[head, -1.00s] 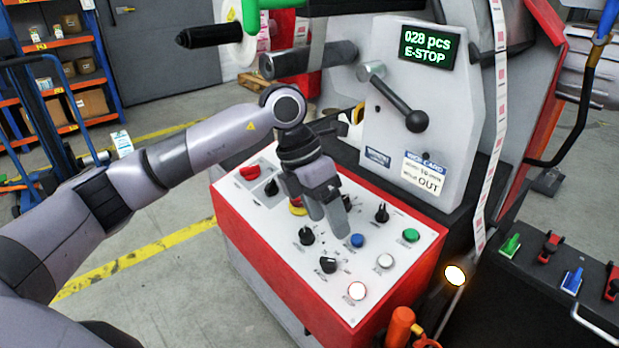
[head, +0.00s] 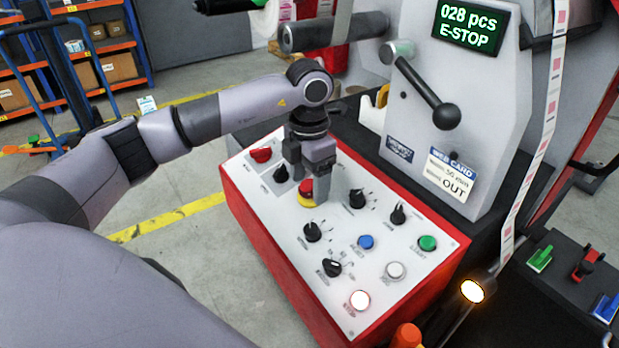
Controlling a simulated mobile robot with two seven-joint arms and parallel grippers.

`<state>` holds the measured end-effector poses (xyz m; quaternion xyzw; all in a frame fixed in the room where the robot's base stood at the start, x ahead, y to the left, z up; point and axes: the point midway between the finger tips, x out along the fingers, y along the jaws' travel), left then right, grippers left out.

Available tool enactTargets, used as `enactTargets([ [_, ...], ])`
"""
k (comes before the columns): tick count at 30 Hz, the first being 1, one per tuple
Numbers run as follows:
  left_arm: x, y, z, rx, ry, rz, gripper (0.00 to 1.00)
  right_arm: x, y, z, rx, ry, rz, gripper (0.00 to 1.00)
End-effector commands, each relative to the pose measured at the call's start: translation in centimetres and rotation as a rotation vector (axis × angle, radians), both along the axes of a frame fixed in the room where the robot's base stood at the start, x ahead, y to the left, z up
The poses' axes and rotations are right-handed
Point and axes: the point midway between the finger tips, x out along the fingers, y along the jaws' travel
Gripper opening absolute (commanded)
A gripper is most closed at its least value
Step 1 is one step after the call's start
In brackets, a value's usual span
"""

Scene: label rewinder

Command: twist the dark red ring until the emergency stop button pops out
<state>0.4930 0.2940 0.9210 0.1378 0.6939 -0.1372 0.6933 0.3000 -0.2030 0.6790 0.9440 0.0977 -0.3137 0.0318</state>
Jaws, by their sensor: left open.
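The emergency stop button (head: 305,188) is a red cap on a yellow base, on the white top of the red control panel (head: 410,283). It is partly hidden behind my gripper, and I cannot make out the dark red ring apart from the cap. My left gripper (head: 309,188) is open and points down at the button. One finger is just right of the cap, the other at its upper left; I cannot tell whether they touch it. The display (head: 468,25) reads "028 pcs E-STOP". My right gripper is not in view.
Around the button are a red knob (head: 261,155), black selector knobs (head: 357,198), and blue (head: 365,242), green (head: 427,243) and white (head: 394,270) buttons. A lit lamp (head: 472,291) stands right of the panel. A black-balled lever (head: 446,116) rises behind.

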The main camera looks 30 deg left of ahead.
Motion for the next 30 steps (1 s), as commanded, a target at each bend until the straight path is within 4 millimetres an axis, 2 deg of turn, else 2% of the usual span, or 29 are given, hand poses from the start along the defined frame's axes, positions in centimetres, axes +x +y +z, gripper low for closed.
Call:
enactTargets([
  [8,0.02,-0.01,-0.31,0.0,-0.001,-0.001,0.72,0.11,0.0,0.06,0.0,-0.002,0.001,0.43],
  [9,0.02,-0.01,-0.31,0.0,-0.001,-0.001,0.65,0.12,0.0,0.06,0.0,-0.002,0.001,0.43],
  [11,0.01,-0.02,-0.3,0.0,-0.001,-0.001,0.46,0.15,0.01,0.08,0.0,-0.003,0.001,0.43],
  [12,0.01,-0.02,-0.3,0.0,-0.001,-0.001,0.33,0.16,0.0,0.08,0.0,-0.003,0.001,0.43],
  [14,0.01,-0.02,-0.29,0.0,-0.001,-0.001,0.16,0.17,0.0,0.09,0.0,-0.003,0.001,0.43],
  [23,0.02,-0.04,-0.32,0.007,-0.004,-0.028,0.15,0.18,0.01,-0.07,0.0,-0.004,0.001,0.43],
  [30,0.01,-0.11,-0.35,0.037,-0.018,-0.146,0.15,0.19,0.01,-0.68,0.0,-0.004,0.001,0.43],
])
